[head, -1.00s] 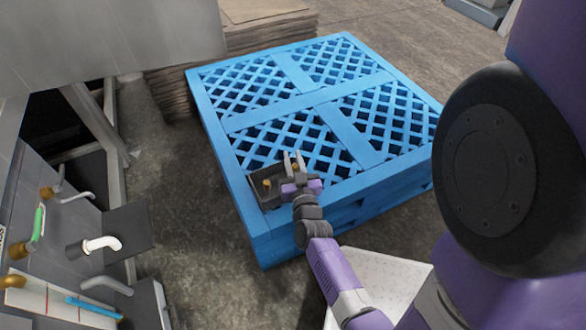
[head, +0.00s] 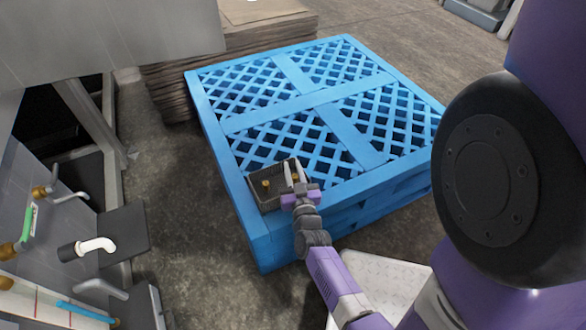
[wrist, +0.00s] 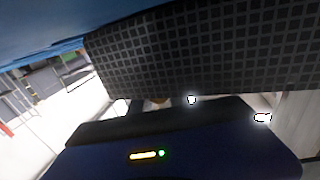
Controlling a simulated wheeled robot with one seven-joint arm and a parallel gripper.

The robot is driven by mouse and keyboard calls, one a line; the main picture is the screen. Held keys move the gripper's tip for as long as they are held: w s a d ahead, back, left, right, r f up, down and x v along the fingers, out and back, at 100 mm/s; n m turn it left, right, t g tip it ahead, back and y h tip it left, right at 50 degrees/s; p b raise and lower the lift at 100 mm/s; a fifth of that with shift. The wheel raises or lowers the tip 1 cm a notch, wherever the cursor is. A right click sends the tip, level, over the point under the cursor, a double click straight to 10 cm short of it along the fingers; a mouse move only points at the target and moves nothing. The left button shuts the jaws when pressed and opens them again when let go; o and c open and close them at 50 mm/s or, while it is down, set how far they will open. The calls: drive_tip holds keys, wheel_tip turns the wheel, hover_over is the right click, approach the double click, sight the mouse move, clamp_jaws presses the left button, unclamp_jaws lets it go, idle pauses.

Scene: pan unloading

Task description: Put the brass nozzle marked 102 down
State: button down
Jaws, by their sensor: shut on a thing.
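My gripper (head: 295,170) is over the right side of a small dark pan (head: 257,196) on the near left corner of the blue pallet. It is shut on a brass piece, taken to be the nozzle marked 102; a small bit of brass (wrist: 158,100) shows between the fingers in the wrist view, mostly hidden. No marking can be read. Another brass piece (head: 266,183) stands in the pan, left of the fingers. Whether the held nozzle touches the pan floor cannot be told. A dark gridded surface (wrist: 200,50) fills much of the wrist view.
The blue pallet (head: 238,123) is otherwise bare. Brown stacked sheets (head: 175,85) lie behind it. At the left is a grey bench with a white elbow pipe (head: 97,245) and several other fittings.

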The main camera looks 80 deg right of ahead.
drive_tip(key=c, duration=1.3)
unclamp_jaws()
drive_tip(key=shift+o, duration=0.2)
drive_tip(key=shift+r, duration=0.15)
